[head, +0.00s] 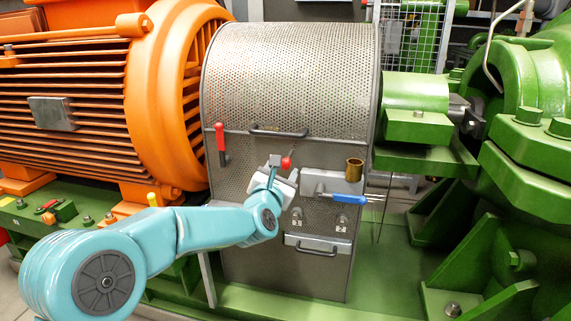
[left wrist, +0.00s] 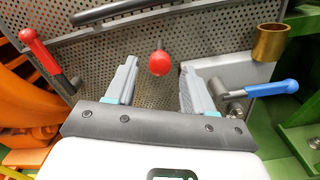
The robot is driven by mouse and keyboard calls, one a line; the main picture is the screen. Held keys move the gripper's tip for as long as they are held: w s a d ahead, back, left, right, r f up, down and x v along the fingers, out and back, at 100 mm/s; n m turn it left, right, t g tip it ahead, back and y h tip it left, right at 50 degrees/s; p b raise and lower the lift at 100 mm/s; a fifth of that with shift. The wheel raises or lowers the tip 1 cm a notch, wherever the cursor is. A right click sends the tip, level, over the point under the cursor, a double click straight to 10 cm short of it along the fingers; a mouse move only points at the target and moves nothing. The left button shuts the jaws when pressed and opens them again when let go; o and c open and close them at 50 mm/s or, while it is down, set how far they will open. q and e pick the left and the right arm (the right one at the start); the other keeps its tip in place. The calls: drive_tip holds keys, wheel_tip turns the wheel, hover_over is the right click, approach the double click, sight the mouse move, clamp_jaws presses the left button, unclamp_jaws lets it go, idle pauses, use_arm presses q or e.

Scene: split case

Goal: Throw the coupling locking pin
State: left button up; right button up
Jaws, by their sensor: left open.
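A red ball knob (head: 287,162) sits on the front of the perforated metal coupling guard (head: 290,80); a grey block shows just left of it. In the left wrist view the red knob (left wrist: 159,63) appears between my fingertips, with clear space on both sides. My left gripper (head: 276,180) is open and empty in front of the guard, just below the knob. Its two grey fingers also show in the left wrist view (left wrist: 157,80). I cannot tell how far the knob is from the fingers in depth. My right gripper is not in view.
A red-handled lever (head: 221,143) is left of the knob, and a black bar handle (head: 278,132) is above. A blue-handled lever (head: 343,198) and brass cup (head: 354,170) are on the right. A drawer-like panel (head: 318,246) is below. An orange motor (head: 100,90) stands left.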

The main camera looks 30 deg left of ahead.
sight(285, 165)
use_arm(q)
drive_tip(key=shift+x, duration=2.3)
clamp_jaws()
